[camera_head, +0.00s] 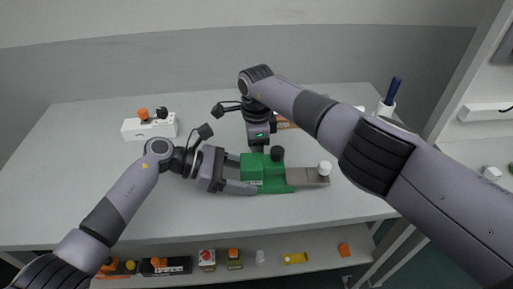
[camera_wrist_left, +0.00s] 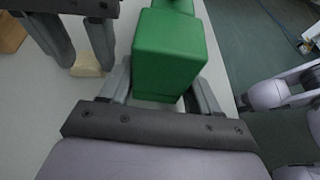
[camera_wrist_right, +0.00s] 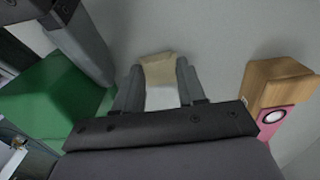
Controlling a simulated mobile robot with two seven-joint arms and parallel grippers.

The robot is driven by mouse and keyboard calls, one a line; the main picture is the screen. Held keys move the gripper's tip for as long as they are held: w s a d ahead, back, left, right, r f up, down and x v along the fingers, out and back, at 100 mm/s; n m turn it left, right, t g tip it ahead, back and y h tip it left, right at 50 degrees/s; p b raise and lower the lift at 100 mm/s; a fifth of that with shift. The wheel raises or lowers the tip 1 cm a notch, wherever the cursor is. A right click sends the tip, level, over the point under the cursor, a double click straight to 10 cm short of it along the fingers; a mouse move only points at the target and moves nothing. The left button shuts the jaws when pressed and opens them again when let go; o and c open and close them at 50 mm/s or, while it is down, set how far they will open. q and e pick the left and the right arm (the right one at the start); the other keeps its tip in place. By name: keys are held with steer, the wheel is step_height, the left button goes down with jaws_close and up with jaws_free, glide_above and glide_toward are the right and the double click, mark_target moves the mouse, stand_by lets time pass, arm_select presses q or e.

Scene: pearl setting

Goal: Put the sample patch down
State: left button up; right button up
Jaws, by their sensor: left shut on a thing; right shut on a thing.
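The sample patch appears to be the small cream piece (camera_wrist_right: 158,70) between the fingertips of my right gripper (camera_wrist_right: 158,88), in the right wrist view. The right gripper is shut on it, low over the table; I cannot tell whether the patch touches the tabletop. The patch also shows in the left wrist view (camera_wrist_left: 87,66). In the head view the right gripper's tips are hidden behind the green device (camera_head: 265,172). My left gripper (camera_head: 240,174) is shut on the green device's block end, which fills the space between its fingers in the left wrist view (camera_wrist_left: 168,50).
A wooden block with a pink face (camera_wrist_right: 275,98) stands to the right in the right wrist view. A white box with an orange knob (camera_head: 150,127) is at the back left, a white cup with blue pens (camera_head: 387,105) at the back right. The table's left front (camera_head: 60,205) is clear.

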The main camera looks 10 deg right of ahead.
steer(key=shift+f, duration=0.1)
steer(key=o, duration=0.8)
steer(key=shift+c, duration=0.2)
